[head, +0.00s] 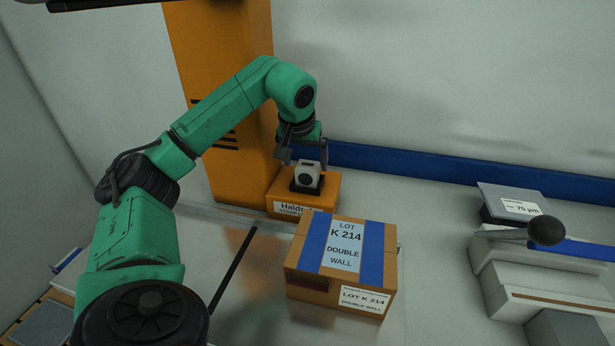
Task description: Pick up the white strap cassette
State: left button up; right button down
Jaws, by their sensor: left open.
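The white strap cassette (308,174), a small pale block with a dark round spot on its face, sits in a dark holder on top of an orange box (318,198). The box stands at the foot of the orange column. My left gripper (305,160) points down just above the cassette, its dark fingers open and apart. One finger shows to the left of the cassette and one to the right. I cannot tell whether either touches it. My right gripper is not in view.
A cardboard carton (296,258) with blue bands, marked LOT K 214, stands in front of the orange box. The orange column (232,120) rises behind. A blue rail (420,168) runs along the wall. At right are a lever with a black knob (546,231) and a grey plate (500,196).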

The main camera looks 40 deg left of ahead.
aim_at(306, 167)
pick_arm(q)
jog(key=x, duration=0.4)
jog(key=shift+f, duration=0.2)
jog(key=shift+r, duration=0.1)
grip_shut()
